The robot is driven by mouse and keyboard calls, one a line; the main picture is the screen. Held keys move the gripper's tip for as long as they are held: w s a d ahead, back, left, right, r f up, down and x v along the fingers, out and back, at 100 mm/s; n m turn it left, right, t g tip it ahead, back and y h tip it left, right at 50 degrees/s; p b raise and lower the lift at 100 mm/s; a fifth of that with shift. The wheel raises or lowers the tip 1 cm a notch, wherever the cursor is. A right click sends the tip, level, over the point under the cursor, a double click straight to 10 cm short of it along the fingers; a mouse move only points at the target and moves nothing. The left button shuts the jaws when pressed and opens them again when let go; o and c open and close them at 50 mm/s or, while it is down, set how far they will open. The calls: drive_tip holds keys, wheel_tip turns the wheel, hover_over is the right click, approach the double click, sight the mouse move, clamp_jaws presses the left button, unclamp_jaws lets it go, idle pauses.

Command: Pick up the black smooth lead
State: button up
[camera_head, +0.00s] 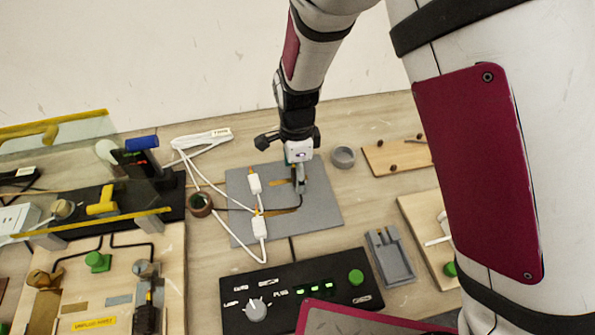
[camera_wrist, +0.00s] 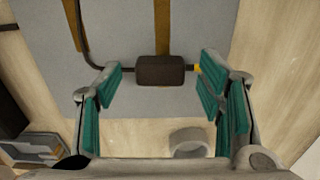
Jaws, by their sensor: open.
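The black smooth lead lies on the grey mat (camera_head: 318,212). Its dark block-shaped end (camera_wrist: 160,70) shows in the wrist view, with a yellow tip at its right and thin cable (camera_wrist: 88,50) curving away at its left. In the head view the cable (camera_head: 299,203) bends just below my gripper (camera_head: 299,184), which hides the block. My gripper is open in the wrist view (camera_wrist: 160,84), with its green-padded fingers on either side of the block. I cannot tell whether the pads touch it. A white lead with two white connectors (camera_head: 254,184) lies left of my gripper.
A grey ring (camera_head: 344,157) stands just right of my gripper. A black control box (camera_head: 295,292) with a knob and green button lies in front of the mat. A grey holder (camera_head: 391,258) stands at the right, and a brown roll (camera_head: 201,205) at the left.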

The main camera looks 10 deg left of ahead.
drive_tip(key=c, duration=1.1)
drive_tip(key=shift+c, duration=0.2)
